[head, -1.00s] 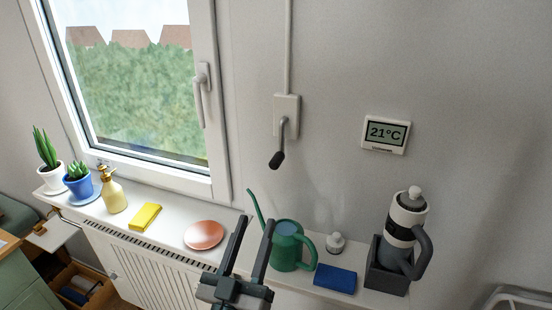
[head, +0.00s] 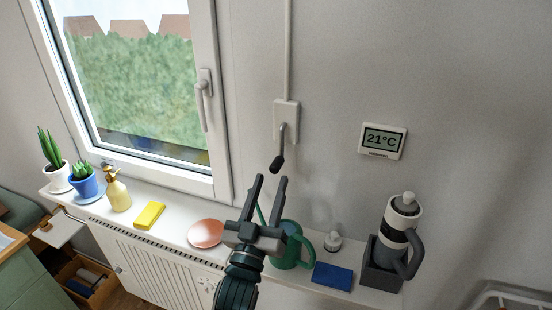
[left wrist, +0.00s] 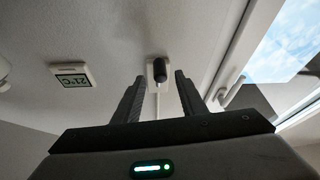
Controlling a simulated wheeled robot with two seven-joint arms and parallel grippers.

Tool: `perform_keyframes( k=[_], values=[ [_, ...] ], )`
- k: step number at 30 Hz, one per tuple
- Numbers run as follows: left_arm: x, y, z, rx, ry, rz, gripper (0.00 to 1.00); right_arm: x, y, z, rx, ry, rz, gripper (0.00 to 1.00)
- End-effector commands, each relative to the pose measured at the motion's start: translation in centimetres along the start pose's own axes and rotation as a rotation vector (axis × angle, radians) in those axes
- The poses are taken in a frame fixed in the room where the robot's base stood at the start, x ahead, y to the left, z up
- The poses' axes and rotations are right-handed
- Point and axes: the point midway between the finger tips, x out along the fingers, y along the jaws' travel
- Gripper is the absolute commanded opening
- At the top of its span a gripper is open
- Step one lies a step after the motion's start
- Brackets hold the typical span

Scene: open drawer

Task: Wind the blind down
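The blind's crank (head: 281,148) hangs from a white wall box (head: 286,118) to the right of the window. Its grey arm ends in a dark knob that points down and slightly left. My left gripper (head: 271,180) is open and empty, just below the knob in the head view. In the left wrist view the dark knob (left wrist: 158,70) shows between the two open fingers (left wrist: 156,88), near their tips and apart from them. The blind itself does not show over the window (head: 140,80). My right gripper is not in view.
A thermostat (head: 382,141) is on the wall at right. The wall around the crank is clear.

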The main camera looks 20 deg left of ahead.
Motion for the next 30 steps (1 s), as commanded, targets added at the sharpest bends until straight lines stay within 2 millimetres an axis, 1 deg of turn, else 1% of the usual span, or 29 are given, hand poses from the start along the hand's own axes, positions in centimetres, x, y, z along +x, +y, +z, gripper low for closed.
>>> perform_keyframes(
  k=[1, 3, 6, 10, 15, 24, 25, 26, 27, 29, 30],
  values=[
    [1.2, 0.1, -0.4, 0.001, 0.001, 0.000, 0.38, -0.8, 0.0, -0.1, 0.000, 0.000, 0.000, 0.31],
    [2.4, 0.1, -0.3, 0.000, 0.000, 0.000, 0.38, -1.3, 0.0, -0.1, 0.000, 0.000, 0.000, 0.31],
    [3.8, 0.0, -0.3, 0.001, 0.000, -0.001, 0.38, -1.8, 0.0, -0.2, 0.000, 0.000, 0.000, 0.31],
    [5.2, 0.0, -0.2, 0.001, 0.000, -0.001, 0.38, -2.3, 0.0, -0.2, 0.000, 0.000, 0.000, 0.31],
    [6.0, 0.0, 0.0, 0.000, 0.000, 0.000, 0.38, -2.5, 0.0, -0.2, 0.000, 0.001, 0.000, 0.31],
    [6.1, 0.0, 0.0, 0.000, 0.000, 0.000, 0.38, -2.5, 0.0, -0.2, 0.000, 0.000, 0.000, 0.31],
    [6.1, 0.0, 0.0, 0.000, 0.000, 0.000, 0.36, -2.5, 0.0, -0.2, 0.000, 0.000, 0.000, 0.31],
    [6.1, 0.0, 0.0, 0.000, 0.000, 0.000, 0.28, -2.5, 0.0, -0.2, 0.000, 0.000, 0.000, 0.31],
    [6.1, 0.0, 0.0, 0.000, 0.000, 0.000, 0.19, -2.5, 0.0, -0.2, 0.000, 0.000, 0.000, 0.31],
    [6.1, 0.0, 0.0, 0.000, 0.000, 0.000, 0.05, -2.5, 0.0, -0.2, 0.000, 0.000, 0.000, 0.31],
    [6.1, 0.0, 0.0, 0.000, 0.000, 0.000, 0.00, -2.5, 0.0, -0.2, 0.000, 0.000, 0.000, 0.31]
  ],
)
